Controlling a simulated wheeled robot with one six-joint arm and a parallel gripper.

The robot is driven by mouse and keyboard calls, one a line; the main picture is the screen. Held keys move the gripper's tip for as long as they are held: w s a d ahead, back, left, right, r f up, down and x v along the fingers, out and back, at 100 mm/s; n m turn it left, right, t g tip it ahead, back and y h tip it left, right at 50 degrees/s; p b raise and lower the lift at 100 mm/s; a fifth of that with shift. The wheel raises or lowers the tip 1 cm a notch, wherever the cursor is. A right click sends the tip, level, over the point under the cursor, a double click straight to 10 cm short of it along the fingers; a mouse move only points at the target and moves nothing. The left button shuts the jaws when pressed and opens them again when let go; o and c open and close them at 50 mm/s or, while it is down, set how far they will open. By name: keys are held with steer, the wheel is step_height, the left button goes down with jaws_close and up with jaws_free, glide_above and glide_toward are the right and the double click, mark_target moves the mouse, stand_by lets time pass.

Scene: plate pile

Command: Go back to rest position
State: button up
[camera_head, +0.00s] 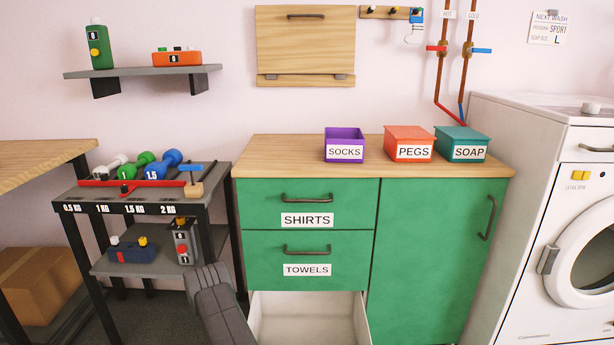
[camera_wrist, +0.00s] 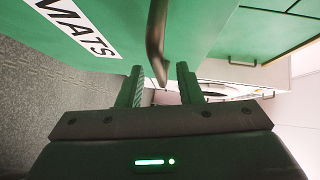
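My gripper (camera_wrist: 160,76) shows in the wrist view with its two fingers apart. A dark bar handle (camera_wrist: 157,40) on a green front labelled MATS (camera_wrist: 75,25) reaches down between the fingertips. There is a visible gap on both sides, and nothing is gripped. In the head view, part of my arm (camera_head: 218,305) shows at the bottom, left of the open bottom drawer (camera_head: 305,312). My gripper and that drawer's front are below the picture there.
The green cabinet (camera_head: 435,260) has shut SHIRTS (camera_head: 310,203) and TOWELS (camera_head: 310,255) drawers. A dark rack (camera_head: 150,265) with weights stands left, close to my arm. A washing machine (camera_head: 520,240) stands right. SOCKS, PEGS and SOAP boxes sit on the cabinet top.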

steer(key=shift+p+v, duration=1.15)
steer(key=shift+v, duration=4.8)
steer(key=shift+b+x, duration=1.4)
steer(key=shift+x, duration=5.5)
steer(key=shift+w, duration=0.2)
